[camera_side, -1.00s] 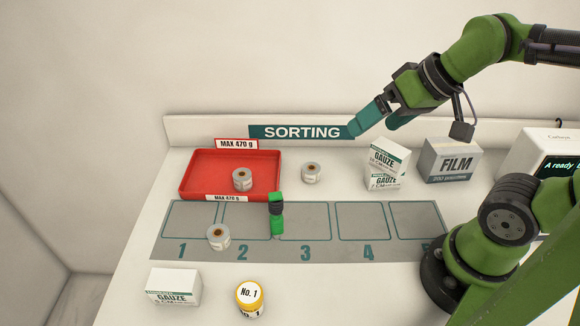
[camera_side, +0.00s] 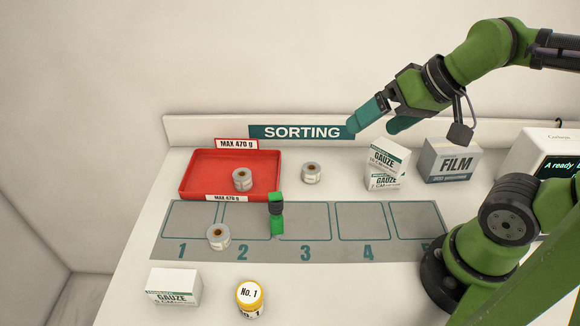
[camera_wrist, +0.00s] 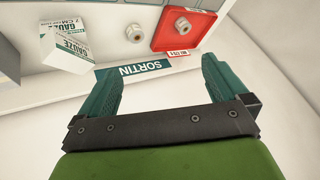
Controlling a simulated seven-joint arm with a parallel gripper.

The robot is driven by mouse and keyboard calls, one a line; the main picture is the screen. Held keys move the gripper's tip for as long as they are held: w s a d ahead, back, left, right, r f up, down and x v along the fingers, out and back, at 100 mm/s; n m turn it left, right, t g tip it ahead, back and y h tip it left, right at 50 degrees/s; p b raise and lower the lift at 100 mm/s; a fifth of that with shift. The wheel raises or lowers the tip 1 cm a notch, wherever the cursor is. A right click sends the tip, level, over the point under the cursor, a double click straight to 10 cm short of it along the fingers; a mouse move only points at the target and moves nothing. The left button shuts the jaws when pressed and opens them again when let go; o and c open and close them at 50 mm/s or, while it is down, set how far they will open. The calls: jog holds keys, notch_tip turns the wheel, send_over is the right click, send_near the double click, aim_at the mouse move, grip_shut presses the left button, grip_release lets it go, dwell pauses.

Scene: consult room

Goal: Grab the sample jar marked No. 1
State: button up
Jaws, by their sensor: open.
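The sample jar marked No. 1 (camera_side: 250,299) stands upright at the front of the table in the side view, with a yellow body and a white-topped lid. It does not show in the wrist view. My gripper (camera_side: 382,118) is open and empty, high above the back of the table, far behind and to the right of the jar. In the wrist view its two teal fingers (camera_wrist: 162,84) are spread wide, with the sorting sign (camera_wrist: 146,68) beyond them.
A gauze box (camera_side: 174,287) stands left of the jar. The numbered mat (camera_side: 306,222) holds a roll (camera_side: 219,238) and a green-and-black object (camera_side: 276,214). The red tray (camera_side: 203,172) holds another roll. Stacked gauze boxes (camera_side: 386,164) and a film box (camera_side: 451,160) stand at the back right.

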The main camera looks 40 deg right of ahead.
jog(key=c, duration=0.4)
jog(key=n+g+h, duration=0.2)
jog(key=g, duration=0.5)
send_over(247, 294)
notch_tip(247, 294, down, 8)
jog(key=r, duration=0.1)
notch_tip(247, 294, down, 12)
jog(key=shift+r, duration=0.15)
jog(key=shift+d+f, duration=0.2)
jog(key=shift+f, duration=2.6)
